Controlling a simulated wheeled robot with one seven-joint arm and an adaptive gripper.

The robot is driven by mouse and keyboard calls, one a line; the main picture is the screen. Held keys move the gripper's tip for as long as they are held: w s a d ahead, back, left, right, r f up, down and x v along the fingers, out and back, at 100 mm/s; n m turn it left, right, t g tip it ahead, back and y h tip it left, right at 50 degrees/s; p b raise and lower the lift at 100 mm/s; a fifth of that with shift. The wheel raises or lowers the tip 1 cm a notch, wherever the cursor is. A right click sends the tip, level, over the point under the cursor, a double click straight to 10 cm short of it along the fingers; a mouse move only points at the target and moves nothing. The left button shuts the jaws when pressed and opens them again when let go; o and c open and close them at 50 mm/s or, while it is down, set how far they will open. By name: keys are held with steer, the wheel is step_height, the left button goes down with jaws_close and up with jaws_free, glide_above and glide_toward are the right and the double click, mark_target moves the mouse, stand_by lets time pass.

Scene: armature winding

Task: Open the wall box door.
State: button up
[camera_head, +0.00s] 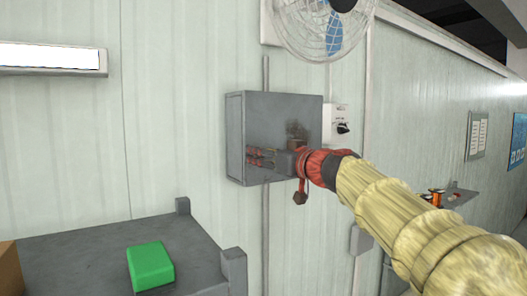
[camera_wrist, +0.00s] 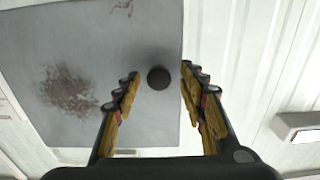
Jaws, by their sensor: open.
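The grey wall box (camera_head: 285,108) hangs on the panelled wall, and its door (camera_wrist: 90,50) looks shut. The door carries a rusty brown patch. A dark round knob (camera_wrist: 158,78) stands near one edge of the door in the wrist view. My gripper (camera_head: 255,157) is in front of the door's lower left part in the head view and hides the knob there. In the wrist view my gripper (camera_wrist: 160,84) is open, with one finger on each side of the knob. Gaps show between knob and fingers.
A fan (camera_head: 318,25) is above the box, and a small white switch (camera_head: 337,125) is at its right. A grey table (camera_head: 75,255) with a green block (camera_head: 150,266) is at lower left. A vertical pipe (camera_head: 266,225) runs below the box.

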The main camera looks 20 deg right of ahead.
steer(key=shift+w+d+f, duration=0.1)
steer(key=shift+w, duration=0.1)
steer(key=shift+s, duration=0.1)
steer(key=c, duration=1)
jaws_close()
